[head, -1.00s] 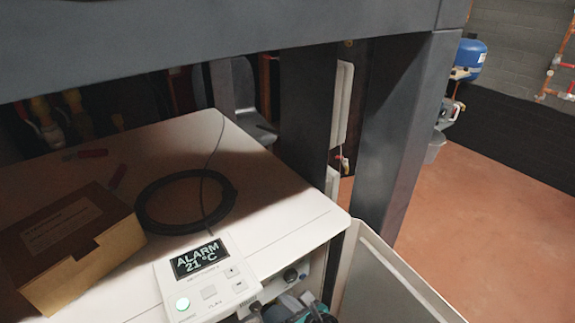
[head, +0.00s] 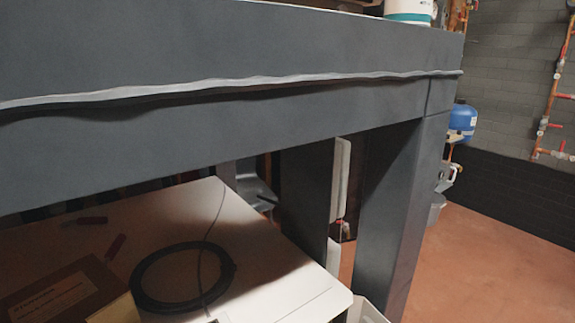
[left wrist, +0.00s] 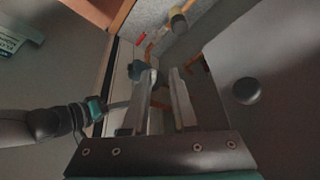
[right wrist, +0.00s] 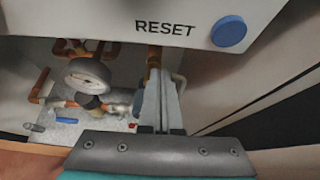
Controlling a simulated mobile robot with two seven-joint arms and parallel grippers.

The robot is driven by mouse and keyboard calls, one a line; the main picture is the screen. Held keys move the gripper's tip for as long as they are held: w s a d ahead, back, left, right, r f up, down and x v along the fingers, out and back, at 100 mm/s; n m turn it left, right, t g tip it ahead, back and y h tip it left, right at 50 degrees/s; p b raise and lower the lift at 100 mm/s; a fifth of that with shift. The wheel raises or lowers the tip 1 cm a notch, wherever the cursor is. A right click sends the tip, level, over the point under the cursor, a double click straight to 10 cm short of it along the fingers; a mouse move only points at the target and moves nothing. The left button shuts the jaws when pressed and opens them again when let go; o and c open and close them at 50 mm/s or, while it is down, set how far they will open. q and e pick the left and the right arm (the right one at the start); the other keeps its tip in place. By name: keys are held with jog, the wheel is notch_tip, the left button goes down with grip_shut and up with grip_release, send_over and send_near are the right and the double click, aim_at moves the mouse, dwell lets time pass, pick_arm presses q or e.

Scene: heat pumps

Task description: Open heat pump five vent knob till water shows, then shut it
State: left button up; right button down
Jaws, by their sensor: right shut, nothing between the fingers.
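The heat pump's pale top (head: 290,275) shows low in the head view; its front is out of frame. In the right wrist view, a panel marked RESET with a blue button (right wrist: 229,31) hangs above pipework with a grey round fitting (right wrist: 88,74). My right gripper (right wrist: 160,62) is shut and empty in front of the pipes. My left gripper (left wrist: 163,72) has its fingers apart, with a dark blue rounded part (left wrist: 139,72) near its left fingertip; I cannot tell whether they touch. I cannot make out for certain which part is the vent knob. No water is visible.
A dark grey beam (head: 230,110) crosses above the pump, with a post (head: 390,220) at right. A black cable coil (head: 183,278) and a cardboard box (head: 55,290) lie on the pump top. Reddish floor (head: 500,260) is clear at right.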

jog(key=s+d+p, duration=0.1)
jog(key=s+d, duration=0.2)
jog(key=s, duration=0.1)
jog(key=shift+s+d+r, duration=0.3)
jog(key=shift+s+d, duration=0.05)
